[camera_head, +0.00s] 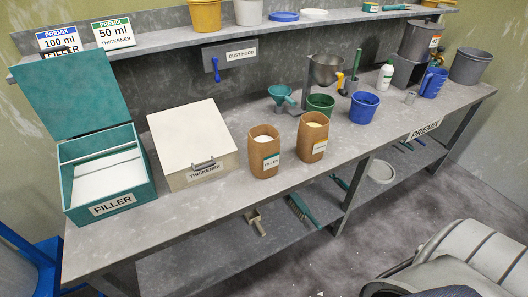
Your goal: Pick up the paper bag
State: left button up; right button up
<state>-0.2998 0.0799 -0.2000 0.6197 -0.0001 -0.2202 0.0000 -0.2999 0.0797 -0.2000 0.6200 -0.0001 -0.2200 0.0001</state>
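Two brown paper bags stand upright and open on the grey bench, side by side near the middle. The left paper bag (262,158) has a FILLER label and pale contents at its top. The right paper bag (314,131) also has a label, too small to read for certain, and pale contents. Neither bag is touched by a gripper. Neither of my grippers can be made out in the head view.
A teal FILLER bin (110,203) with its lid raised and a closed cream THICKENER bin (193,146) stand left of the bags. A green pail (320,106), a blue pail (363,107) and a teal funnel (281,95) stand behind and right. The bench front (240,200) is clear.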

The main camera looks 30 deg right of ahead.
jog(key=shift+o, duration=0.6)
jog(key=o, duration=1.1)
